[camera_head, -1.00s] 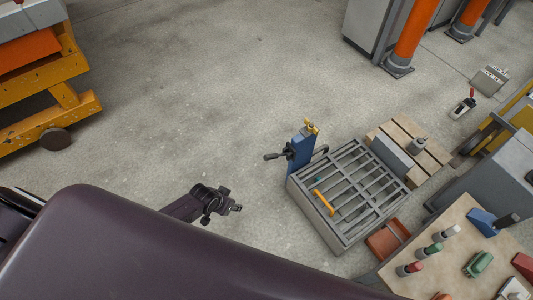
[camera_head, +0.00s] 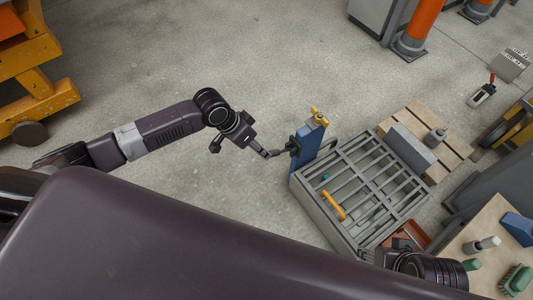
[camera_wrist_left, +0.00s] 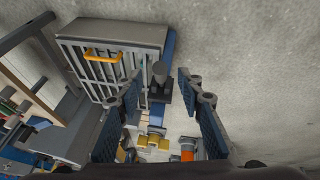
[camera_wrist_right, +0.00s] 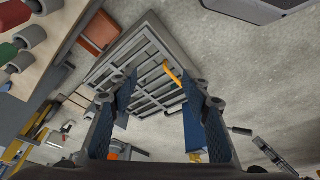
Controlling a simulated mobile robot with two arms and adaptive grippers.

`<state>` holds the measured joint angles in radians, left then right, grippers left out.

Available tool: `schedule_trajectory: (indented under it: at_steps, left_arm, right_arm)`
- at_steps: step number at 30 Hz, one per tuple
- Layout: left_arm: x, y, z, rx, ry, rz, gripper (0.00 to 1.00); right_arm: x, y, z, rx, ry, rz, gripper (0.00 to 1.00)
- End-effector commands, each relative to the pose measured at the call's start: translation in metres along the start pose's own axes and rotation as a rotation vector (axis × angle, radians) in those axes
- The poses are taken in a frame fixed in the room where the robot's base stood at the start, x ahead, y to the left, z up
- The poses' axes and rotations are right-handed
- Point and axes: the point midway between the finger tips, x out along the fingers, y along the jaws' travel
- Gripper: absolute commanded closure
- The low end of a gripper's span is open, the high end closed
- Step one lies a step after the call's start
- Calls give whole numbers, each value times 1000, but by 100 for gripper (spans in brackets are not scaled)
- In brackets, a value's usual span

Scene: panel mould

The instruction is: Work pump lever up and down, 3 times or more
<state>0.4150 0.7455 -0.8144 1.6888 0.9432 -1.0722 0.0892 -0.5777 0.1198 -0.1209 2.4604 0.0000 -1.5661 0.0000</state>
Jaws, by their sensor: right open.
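My left gripper (camera_head: 270,153) is at the lever's outer end. In the left wrist view, the fingers (camera_wrist_left: 160,92) stand wide apart, with the dark lever end (camera_wrist_left: 160,72) between or just beyond their tips; contact cannot be told. My right gripper (camera_wrist_right: 160,105) is open and empty above the grate.
The grey grate (camera_head: 328,217) carries an orange handle (camera_head: 334,205). A wooden pallet (camera_head: 460,148) with a grey block (camera_head: 411,148) lies behind it. Open concrete floor (camera_head: 200,60) lies left of the pump.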

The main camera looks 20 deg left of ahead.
Motion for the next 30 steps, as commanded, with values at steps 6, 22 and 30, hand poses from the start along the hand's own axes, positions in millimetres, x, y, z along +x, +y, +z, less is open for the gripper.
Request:
schedule_trajectory:
  at_steps: [6,22,30]
  left_arm:
    - [40,0,1,-1,0,1,66]
    - [61,0,0,0,2,-1,67]
    - [61,0,0,0,2,-1,96]
  right_arm:
    - [9,0,4,0,2,1,56]
    - [14,-2,-15,-2,79,-3,56]
    - [14,-2,-15,-2,78,-2,56]
